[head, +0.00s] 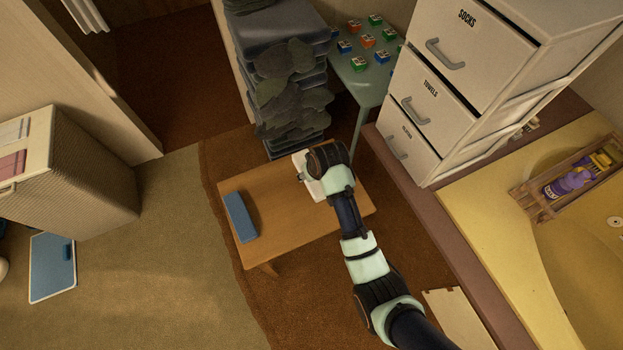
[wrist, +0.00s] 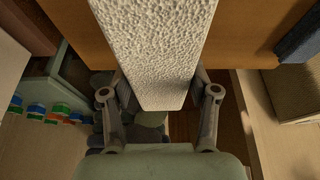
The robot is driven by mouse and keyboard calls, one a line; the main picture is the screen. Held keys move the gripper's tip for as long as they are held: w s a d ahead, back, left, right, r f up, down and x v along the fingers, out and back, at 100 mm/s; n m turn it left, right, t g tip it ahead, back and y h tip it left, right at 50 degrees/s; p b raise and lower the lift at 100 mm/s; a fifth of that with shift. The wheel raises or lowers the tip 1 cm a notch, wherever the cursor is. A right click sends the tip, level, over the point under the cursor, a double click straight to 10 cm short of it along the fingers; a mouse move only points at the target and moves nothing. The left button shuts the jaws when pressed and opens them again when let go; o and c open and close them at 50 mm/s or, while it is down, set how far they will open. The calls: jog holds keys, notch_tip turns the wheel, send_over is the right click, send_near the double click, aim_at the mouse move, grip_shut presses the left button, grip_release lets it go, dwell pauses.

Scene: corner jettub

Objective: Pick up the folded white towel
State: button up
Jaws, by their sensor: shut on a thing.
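The folded white towel (wrist: 150,45) shows large in the wrist view, with a rough, bumpy surface. Its near end lies between the two fingers of my gripper (wrist: 160,95), which is shut on it. In the head view the white towel (head: 308,178) is at the back of a small wooden table (head: 275,225), partly hidden behind my wrist. My gripper (head: 312,172) is at the towel there, its fingers mostly hidden. I cannot tell whether the towel touches the table or is just above it.
A blue folded item (head: 240,217) lies on the table's left. Behind stands a tall dark stack (head: 290,80). A small table with colourful boxes (head: 362,65) is at the back. White drawers (head: 430,100) and a yellow tub (head: 500,200) are on the right. Open floor lies left.

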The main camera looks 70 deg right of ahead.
notch_tip(320, 180, up, 11)
jog(key=shift+r+p, duration=0.2)
jog(key=shift+p, duration=0.15)
